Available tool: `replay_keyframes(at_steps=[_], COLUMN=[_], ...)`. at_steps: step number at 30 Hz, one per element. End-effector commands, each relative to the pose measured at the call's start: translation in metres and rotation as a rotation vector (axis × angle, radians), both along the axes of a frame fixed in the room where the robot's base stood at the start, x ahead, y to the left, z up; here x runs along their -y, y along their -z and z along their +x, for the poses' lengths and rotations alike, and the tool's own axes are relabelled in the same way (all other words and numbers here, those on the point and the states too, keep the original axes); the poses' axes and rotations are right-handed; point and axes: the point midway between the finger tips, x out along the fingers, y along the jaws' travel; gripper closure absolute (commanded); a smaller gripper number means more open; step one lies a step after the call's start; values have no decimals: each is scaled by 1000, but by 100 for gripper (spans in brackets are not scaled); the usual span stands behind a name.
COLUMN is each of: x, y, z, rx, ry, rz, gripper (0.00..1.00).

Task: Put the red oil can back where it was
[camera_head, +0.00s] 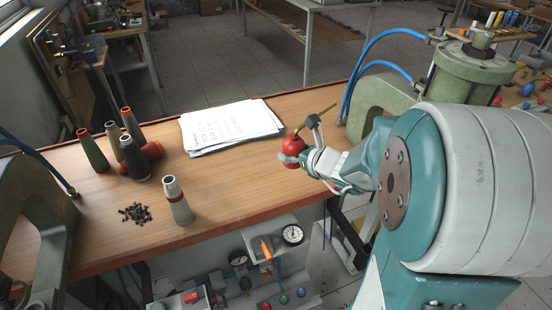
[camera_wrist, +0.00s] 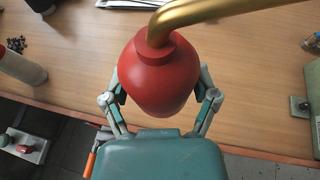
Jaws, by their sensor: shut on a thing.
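The red oil can (camera_head: 292,146) has a round red body and a long brass spout that points up and to the right in the head view. My gripper (camera_head: 299,142) is shut on its body, near the front right part of the wooden table (camera_head: 235,190). In the wrist view the can (camera_wrist: 158,80) fills the middle, with the fingers of my gripper (camera_wrist: 160,95) on either side of it. The brass spout runs off the top right edge there. Whether the can's base touches the table is hidden.
White papers (camera_head: 230,126) lie at the table's back. Several cones stand at the left, with a grey one (camera_head: 177,200) nearer the front beside small dark pieces (camera_head: 135,213). Green presses (camera_head: 470,70) stand at both ends. The table's middle is clear.

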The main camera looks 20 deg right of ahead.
Motion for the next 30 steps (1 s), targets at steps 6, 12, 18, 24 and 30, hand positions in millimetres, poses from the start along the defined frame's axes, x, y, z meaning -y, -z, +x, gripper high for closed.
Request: replay_keyframes(at_steps=[6, 12, 18, 24, 30], x=[-1, -1, 0, 0, 0], y=[19, 48, 67, 86, 105], z=[41, 63, 79, 86, 86], rx=[-1, -2, 0, -3, 2], ry=[-3, -2, -1, -1, 0], rz=[1, 2, 0, 2, 0], gripper=[65, 65, 65, 65, 65])
